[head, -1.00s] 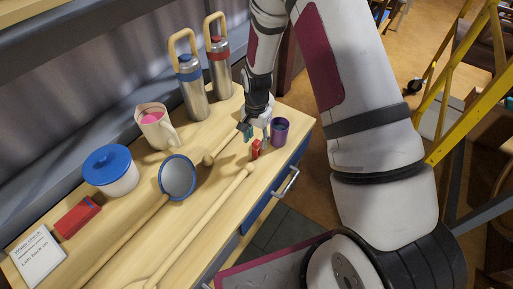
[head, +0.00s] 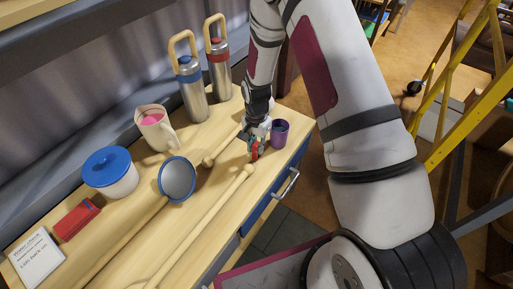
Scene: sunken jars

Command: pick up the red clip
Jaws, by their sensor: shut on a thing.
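The red clip (head: 254,153) stands on the wooden table near its right front edge, in the head view. My gripper (head: 254,145) is right at it, with its fingers shut on the clip. The fingers hide part of the clip. The clip's lower end looks to be at or close to the table top; I cannot tell if there is a gap.
A purple cup (head: 279,133) stands just right of my gripper. Long wooden handles (head: 205,222) lie to the left, with a blue-rimmed round head (head: 177,179). A mug (head: 155,128), lidded white jar (head: 110,172), two flasks (head: 192,90) and a red box (head: 76,219) stand farther off.

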